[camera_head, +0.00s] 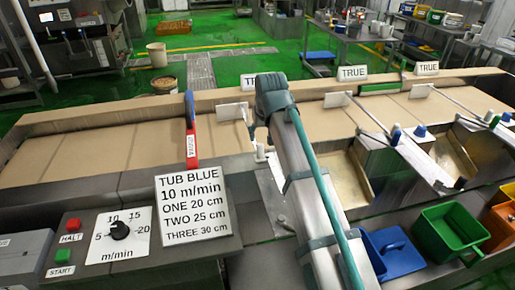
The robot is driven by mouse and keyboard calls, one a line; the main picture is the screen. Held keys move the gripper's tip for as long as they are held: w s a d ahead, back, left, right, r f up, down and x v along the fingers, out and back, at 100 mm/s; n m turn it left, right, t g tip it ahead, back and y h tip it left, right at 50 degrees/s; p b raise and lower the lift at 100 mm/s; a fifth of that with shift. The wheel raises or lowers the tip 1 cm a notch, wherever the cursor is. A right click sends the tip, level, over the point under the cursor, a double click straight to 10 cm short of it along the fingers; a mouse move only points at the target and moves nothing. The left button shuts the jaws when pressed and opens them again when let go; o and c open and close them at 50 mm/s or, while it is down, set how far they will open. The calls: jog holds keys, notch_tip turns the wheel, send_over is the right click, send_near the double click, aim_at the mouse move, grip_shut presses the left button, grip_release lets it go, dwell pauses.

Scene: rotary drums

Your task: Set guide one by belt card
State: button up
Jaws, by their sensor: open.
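The belt card (195,208) reads TUB BLUE, 10 m/min, ONE 20 cm, TWO 25 cm, THREE 30 cm. The leftmost diverter guide, which I take as guide one, has a white plate (230,111) over the tan belt (90,150). Its rod runs down towards a pale knob (260,152) beside my arm. My gripper (257,135) is open near that rod and knob, small and partly hidden by my arm; I cannot tell whether it touches them. Two similar guides stand to the right, with plates (337,99) and (420,91).
A speed dial (119,230), red HALT button (72,225) and green START button (63,256) are at front left. Blue (395,255), green (447,233) and orange (500,222) tubs are at front right. TRUE signs (352,73) stand behind.

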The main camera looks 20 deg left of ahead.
aim_at(260, 144)
jog(key=p+x, duration=0.2)
jog(key=x, duration=0.8)
jog(key=shift+w+p, duration=0.1)
jog(key=shift+p, duration=0.25)
grip_shut()
